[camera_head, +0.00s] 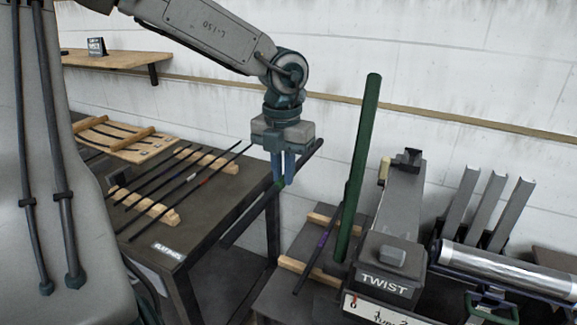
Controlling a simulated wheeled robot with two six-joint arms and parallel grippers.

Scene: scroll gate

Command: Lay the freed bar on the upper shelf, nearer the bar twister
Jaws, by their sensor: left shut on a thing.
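My left gripper (283,182) points down in the middle of the view, shut on a long dark bar (246,223). The bar twister (392,262), labelled TWIST, stands to the right, lower in the view. Beside its left side is a low dark shelf (268,306) with two wooden rests (309,270) and a bar with a purple mark (322,240) across them. I cannot tell whether this is the upper shelf. My right gripper is not in view.
The dark table (228,199) at left carries several thin bars across wooden rests (146,206). A tall green lever (360,165) rises left of the twister. A wooden wall shelf (118,60) is at upper left. Metal channels and a shiny roller (510,269) stand at right.

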